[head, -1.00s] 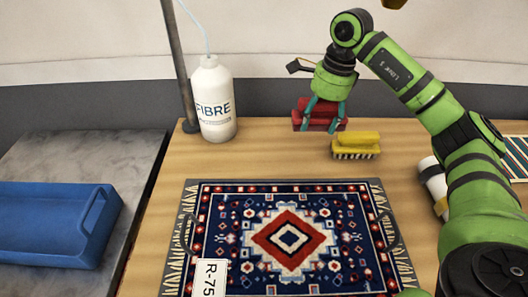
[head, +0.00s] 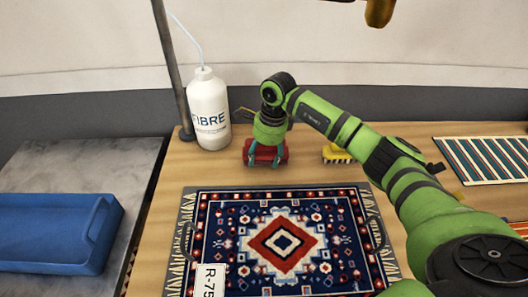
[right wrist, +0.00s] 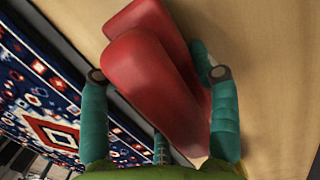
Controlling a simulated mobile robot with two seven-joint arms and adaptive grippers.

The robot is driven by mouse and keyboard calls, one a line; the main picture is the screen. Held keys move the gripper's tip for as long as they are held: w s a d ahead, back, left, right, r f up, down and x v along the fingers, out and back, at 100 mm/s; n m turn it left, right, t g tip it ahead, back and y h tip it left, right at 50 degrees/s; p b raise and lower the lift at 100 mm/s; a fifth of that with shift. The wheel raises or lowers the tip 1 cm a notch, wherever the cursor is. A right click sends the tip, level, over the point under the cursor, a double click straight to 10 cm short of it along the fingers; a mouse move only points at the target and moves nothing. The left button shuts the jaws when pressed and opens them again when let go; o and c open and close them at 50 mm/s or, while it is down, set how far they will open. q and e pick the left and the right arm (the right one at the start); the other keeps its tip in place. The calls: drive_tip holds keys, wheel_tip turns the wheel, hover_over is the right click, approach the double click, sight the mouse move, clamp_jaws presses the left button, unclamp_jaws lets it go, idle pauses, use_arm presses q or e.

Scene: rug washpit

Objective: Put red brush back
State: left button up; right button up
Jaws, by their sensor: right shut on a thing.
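The red brush (head: 265,154) is in my right gripper (head: 267,158), at the back of the wooden table, between the white bottle and the yellow brush. In the right wrist view the red brush (right wrist: 152,72) lies between the two teal fingers of the right gripper (right wrist: 160,88), which is shut on it. The brush is at or just above the table top; I cannot tell whether it touches. Its bristles are hidden. My left gripper is not in view.
A yellow brush (head: 335,154) stands just right of the red one, partly hidden by my arm. A white FIBRE bottle (head: 209,112) and a grey pole (head: 173,65) stand to the left. A patterned rug (head: 225,262) lies in front. A blue tray (head: 45,235) is at far left.

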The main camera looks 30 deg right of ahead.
drive_tip(key=shift+f, duration=0.2)
drive_tip(key=o, duration=1.2)
drive_tip(key=shift+r, duration=0.25)
drive_tip(key=r+b, duration=0.1)
drive_tip(key=r, duration=0.3)
drive_tip(key=d+r+b, duration=0.1)
drive_tip(key=r, duration=0.2)
drive_tip(key=s+r, duration=0.1)
drive_tip(key=r, duration=0.3)
drive_tip(key=shift+d+r+b, duration=0.25)
drive_tip(key=shift+r+b, duration=0.05)
drive_tip(key=shift+b, duration=0.1)
